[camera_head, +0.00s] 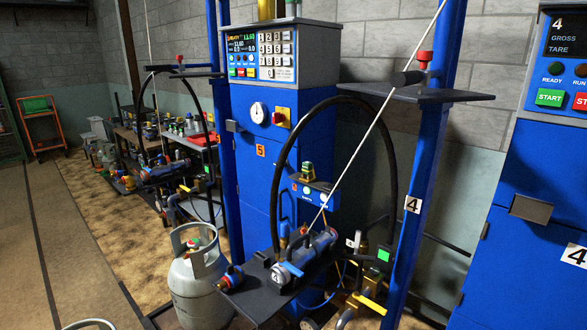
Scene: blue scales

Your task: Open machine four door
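Machine four is the blue cabinet (540,150) at the right edge, cut off by the picture. Small hinge-like parts show along the left edge. The door's right side is out of frame. My gripper is not in view.
A blue post (425,160) marked "4", with a dark shelf (430,94), stands left of machine four. A black hose loop and filling head (290,268) stand before cabinet five (258,180). A grey gas cylinder (200,285) stands lower left. Open floor (50,240) lies at far left.

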